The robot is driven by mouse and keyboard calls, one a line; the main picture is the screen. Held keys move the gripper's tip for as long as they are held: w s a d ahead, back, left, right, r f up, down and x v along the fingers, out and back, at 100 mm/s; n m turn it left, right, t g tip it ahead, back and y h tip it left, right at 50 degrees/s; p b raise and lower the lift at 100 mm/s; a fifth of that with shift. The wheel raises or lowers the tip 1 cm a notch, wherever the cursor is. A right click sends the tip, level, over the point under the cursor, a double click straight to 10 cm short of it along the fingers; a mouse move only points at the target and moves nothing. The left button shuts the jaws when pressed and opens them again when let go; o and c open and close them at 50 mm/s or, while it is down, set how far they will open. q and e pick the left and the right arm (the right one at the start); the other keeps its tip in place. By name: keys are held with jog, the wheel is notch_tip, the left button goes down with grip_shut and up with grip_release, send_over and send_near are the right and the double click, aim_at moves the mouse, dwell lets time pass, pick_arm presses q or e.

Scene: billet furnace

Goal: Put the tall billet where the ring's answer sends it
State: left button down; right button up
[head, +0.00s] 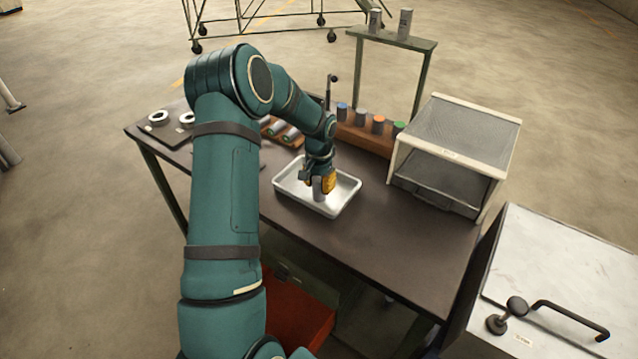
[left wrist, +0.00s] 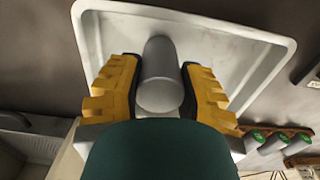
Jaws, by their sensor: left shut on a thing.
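My left gripper (head: 325,184), with yellow fingers, is shut on a plain grey billet (head: 318,189). The gripper points down at the white tray (head: 345,193) on the dark bench. In the left wrist view the billet (left wrist: 160,75) stands between the two fingers, with the tray (left wrist: 262,42) behind it. I cannot tell whether the billet's lower end touches the tray floor. Two pale rings lie at the bench's left end, a left one (head: 158,117) and a right one (head: 187,118), the right one partly behind my arm. My right gripper is not in view.
A wooden rack (head: 362,138) holds upright cylinders with coloured tops behind the tray. A mesh-topped box (head: 450,150) stands right of it. Two grey cylinders stand on a raised shelf (head: 395,41). A white cabinet with a black handle (head: 570,322) is at the right. Bare bench lies before the tray.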

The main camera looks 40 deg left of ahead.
pick_arm(q)
jog(key=c, duration=0.7)
grip_release()
jog(key=shift+o, duration=0.2)
jog(key=shift+r, duration=0.15)
notch_tip(320, 180, up, 12)
jog(key=p, duration=0.1)
jog(key=shift+s, duration=0.1)
